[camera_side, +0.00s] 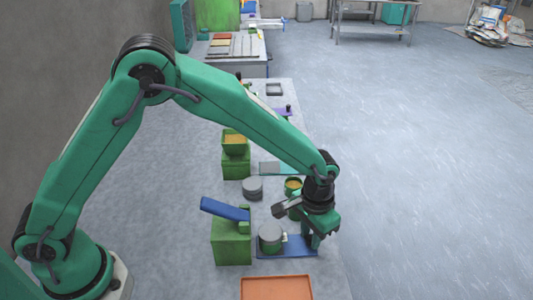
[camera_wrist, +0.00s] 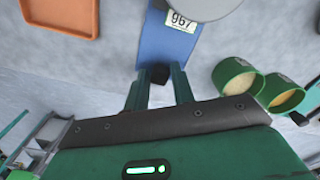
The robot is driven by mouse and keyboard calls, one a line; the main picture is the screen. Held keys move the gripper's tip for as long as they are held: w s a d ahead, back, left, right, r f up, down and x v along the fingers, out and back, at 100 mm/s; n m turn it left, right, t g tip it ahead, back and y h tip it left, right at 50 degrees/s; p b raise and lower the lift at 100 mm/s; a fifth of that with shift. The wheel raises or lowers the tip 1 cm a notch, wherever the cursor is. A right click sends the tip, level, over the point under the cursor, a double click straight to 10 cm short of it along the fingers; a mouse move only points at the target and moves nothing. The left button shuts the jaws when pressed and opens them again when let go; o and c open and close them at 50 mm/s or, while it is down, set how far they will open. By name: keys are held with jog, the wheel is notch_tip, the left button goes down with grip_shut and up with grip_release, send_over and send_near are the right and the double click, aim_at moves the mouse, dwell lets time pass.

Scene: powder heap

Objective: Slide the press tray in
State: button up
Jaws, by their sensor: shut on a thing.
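The press tray is a flat blue plate (camera_side: 295,251) lying on the bench, just right of the green press (camera_side: 232,250) with its raised blue lever (camera_side: 225,209). A green pot with a grey lid (camera_side: 271,231) stands on the tray's left part. In the wrist view the tray (camera_wrist: 165,45) carries a label reading 967, and a grey round top (camera_wrist: 207,8) is cut off by the upper edge. My gripper (camera_side: 314,243) is at the tray's right end. In the wrist view my gripper (camera_wrist: 159,84) is shut on the tray's dark knob (camera_wrist: 159,73).
An orange tray (camera_side: 276,287) lies in front of the press; it also shows in the wrist view (camera_wrist: 60,18). Green cups with tan powder (camera_wrist: 237,79) stand close to my gripper's right in that view. A grey disc (camera_side: 252,187) lies behind the press.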

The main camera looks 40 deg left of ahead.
aim_at(274, 231)
jog(key=shift+s+a, duration=3.05)
jog(key=o, duration=0.7)
jog(key=shift+r, duration=0.15)
jog(key=shift+r, duration=3.65)
jog(key=shift+a+r, duration=0.35)
jog(key=shift+r, duration=0.05)
jog(key=s+a+r+n+t, duration=0.15)
jog(key=s+a+r, duration=0.25)
jog(key=a+r, duration=0.6)
jog(key=s+a+r+t, duration=0.1)
jog(key=s+a, duration=0.2)
jog(key=s+a+r+n+t, duration=0.1)
jog(key=s+a+r, duration=0.1)
jog(key=s+a, duration=0.1)
jog(key=s+a+r+t, duration=0.2)
jog(key=s+a, duration=0.1)
jog(key=shift+s+n, duration=0.25)
jog(key=shift+s, duration=0.05)
